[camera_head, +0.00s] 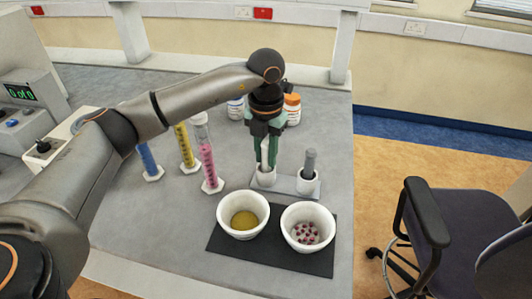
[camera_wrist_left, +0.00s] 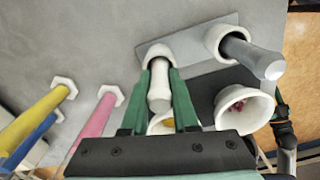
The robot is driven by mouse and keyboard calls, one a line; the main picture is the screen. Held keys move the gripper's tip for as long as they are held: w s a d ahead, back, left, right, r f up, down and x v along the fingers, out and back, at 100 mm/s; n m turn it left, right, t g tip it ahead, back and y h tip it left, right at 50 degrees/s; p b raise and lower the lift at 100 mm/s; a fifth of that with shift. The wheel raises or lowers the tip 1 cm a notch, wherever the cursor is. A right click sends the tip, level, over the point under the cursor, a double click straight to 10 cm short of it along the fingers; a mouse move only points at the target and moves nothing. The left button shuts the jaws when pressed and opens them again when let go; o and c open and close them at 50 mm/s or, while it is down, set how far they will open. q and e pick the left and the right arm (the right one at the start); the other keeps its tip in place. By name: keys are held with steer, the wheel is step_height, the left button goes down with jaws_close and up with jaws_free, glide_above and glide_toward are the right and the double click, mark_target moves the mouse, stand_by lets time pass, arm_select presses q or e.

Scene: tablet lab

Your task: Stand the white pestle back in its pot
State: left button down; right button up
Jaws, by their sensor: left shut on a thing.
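The white pestle (camera_head: 265,150) is upright between the green fingers of my left gripper (camera_head: 262,158), which is shut on it. The pestle also shows in the left wrist view (camera_wrist_left: 159,90). Its lower end is at the mouth of a small white pot (camera_head: 265,180) and appears to be inside the rim; how deep is hidden. This pot (camera_wrist_left: 149,51) stands on a grey base plate (camera_head: 287,186). A second white pot (camera_head: 308,185) on the same plate holds a grey pestle (camera_head: 309,160).
Two white bowls, one with yellow powder (camera_head: 259,227) and one with dark red pieces (camera_head: 286,231), stand on a black mat (camera_head: 270,257) in front. Blue, yellow and pink cylinders (camera_head: 208,168) stand left. Bottles (camera_head: 292,109) stand behind the gripper. An office chair (camera_head: 430,215) is right.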

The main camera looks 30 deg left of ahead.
arm_select(q)
steer(key=shift+f, duration=0.2)
stand_by(0.6)
steer(key=c, duration=0.6)
jaws_free()
steer(key=shift+r, duration=0.1)
step_height(320, 180, up, 12)
steer(key=shift+r, duration=0.2)
steer(key=shift+f, duration=0.1)
